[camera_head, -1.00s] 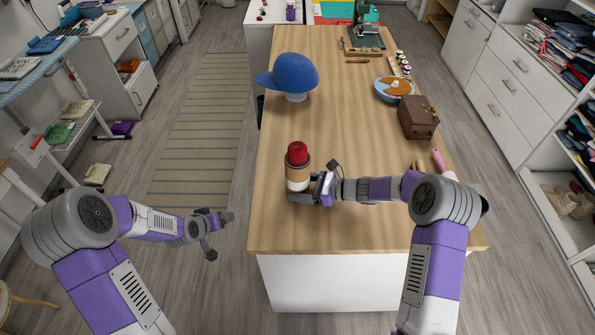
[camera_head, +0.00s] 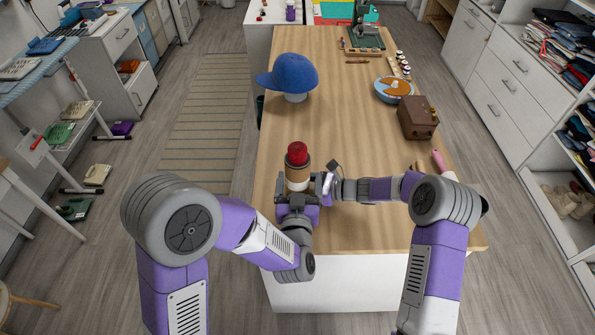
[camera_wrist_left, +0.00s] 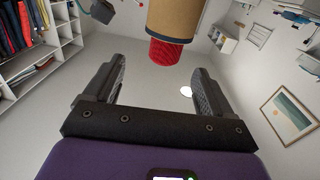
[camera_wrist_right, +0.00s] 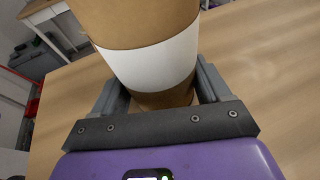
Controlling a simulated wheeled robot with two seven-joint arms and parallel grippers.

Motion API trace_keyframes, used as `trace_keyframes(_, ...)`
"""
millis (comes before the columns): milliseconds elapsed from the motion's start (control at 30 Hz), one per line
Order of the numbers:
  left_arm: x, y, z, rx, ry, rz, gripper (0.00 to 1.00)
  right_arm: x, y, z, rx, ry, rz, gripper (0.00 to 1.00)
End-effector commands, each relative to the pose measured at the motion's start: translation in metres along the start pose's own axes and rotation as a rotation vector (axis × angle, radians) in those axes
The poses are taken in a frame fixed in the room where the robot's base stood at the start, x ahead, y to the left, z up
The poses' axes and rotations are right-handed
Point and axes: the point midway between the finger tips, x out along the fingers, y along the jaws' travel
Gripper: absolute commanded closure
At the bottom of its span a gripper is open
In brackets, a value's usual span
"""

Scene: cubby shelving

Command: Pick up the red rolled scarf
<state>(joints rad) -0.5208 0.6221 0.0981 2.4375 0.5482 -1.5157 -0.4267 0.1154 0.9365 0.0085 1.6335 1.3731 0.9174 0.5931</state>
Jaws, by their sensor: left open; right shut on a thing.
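The red rolled scarf (camera_head: 297,152) stands in the top of a brown cylindrical holder (camera_head: 297,173) with a white band, near the front of the wooden table. My right gripper (camera_wrist_right: 160,85) is shut on the holder (camera_wrist_right: 150,65), its fingers on either side of the lower part. My left gripper (camera_head: 295,199) is open, just in front of the holder in the head view. In the left wrist view the scarf (camera_wrist_left: 165,52) and holder (camera_wrist_left: 176,20) appear upside down, beyond the open fingers (camera_wrist_left: 155,85), with nothing between them. The scarf's lower part is hidden in the holder.
A blue cap (camera_head: 290,75) on a stand is at the back left of the table. A brown box (camera_head: 418,117) and a blue bowl (camera_head: 393,89) are on the right. The table's middle (camera_head: 340,120) is clear.

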Motion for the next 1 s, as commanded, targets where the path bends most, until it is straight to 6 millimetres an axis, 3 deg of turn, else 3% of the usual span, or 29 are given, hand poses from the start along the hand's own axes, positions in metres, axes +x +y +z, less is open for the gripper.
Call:
trace_keyframes(300,0.049,-0.003,0.004,0.016,-0.005,-0.004,0.16,0.000,0.000,0.000,0.000,0.000,0.000,0.41)
trace_keyframes(567,0.070,-0.004,0.004,0.016,-0.006,-0.002,0.16,0.000,0.000,0.000,0.000,0.000,0.000,0.41)
trace_keyframes(833,0.107,-0.010,0.000,0.015,-0.005,-0.002,0.16,0.000,0.000,0.000,0.000,0.000,0.000,0.41)
trace_keyframes(1000,0.117,-0.010,0.000,0.016,-0.007,-0.001,0.16,0.000,0.000,0.000,0.000,0.000,0.000,0.41)
